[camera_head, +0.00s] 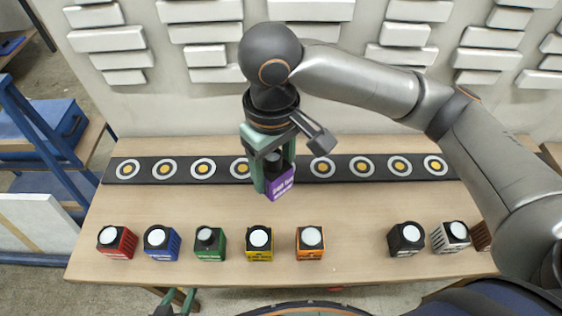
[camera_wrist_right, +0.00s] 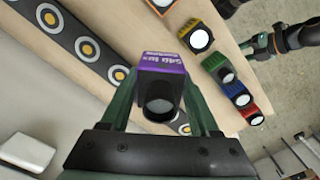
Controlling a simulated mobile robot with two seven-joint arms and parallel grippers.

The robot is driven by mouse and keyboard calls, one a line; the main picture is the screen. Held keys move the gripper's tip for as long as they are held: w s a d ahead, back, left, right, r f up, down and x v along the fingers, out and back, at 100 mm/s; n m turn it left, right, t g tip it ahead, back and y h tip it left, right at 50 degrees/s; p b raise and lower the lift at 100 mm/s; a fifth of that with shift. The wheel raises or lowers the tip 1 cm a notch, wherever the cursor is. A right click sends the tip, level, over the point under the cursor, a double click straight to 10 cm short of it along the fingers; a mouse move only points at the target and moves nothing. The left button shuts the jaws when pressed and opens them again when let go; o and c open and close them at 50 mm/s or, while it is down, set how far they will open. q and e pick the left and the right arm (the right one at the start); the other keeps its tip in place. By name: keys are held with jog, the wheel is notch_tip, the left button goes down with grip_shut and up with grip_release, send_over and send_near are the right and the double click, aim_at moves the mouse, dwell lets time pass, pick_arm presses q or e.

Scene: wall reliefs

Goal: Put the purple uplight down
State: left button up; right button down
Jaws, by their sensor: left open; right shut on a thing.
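The purple uplight (camera_head: 279,184) is a small cube with a dark round lens. My right gripper (camera_head: 266,170) is shut on it and holds it over the black strip (camera_head: 337,167) with its row of white-ringed yellow discs. In the right wrist view the purple uplight (camera_wrist_right: 159,77) sits between the fingers, lens towards the camera. Whether it touches the strip I cannot tell. The gripper hides part of the strip and at least one disc. My left gripper (camera_head: 178,298) is open and empty at the table's front edge, partly cut off by the frame.
Red (camera_head: 117,242), blue (camera_head: 162,242), green (camera_head: 208,243), yellow (camera_head: 259,243) and orange (camera_head: 310,242) uplights stand along the table's front. Black (camera_head: 405,239), grey (camera_head: 450,237) and brown (camera_head: 481,236) ones stand at right. White wall reliefs (camera_head: 206,32) rise behind. A blue ladder (camera_head: 40,125) stands left.

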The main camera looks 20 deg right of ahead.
jog(key=shift+s+a+r+n, duration=0.2)
jog(key=shift+a+r+n, duration=0.1)
jog(key=shift+a+r, duration=0.25)
jog(key=shift+w+a+f, duration=0.1)
jog(key=shift+a+f, duration=0.05)
jog(key=w+d+f, duration=0.2)
jog(key=w, duration=0.1)
jog(key=w+d+f, duration=0.2)
jog(key=w+f, duration=0.1)
jog(key=w, duration=0.1)
jog(key=w+d+f+b, duration=0.1)
jog(key=w+d+f, duration=0.1)
jog(key=w+f, duration=0.1)
jog(key=shift+w+f, duration=0.15)
jog(key=shift+w, duration=0.2)
jog(key=shift+w+d+f, duration=0.25)
jog(key=shift+w+f, duration=0.1)
jog(key=shift+f, duration=0.1)
jog(key=shift+w+d+f, duration=0.1)
jog(key=shift+w+f, duration=0.05)
jog(key=shift+f, duration=1.6)
jog(key=shift+f, duration=0.15)
jog(key=shift+c, duration=0.6)
grip_release()
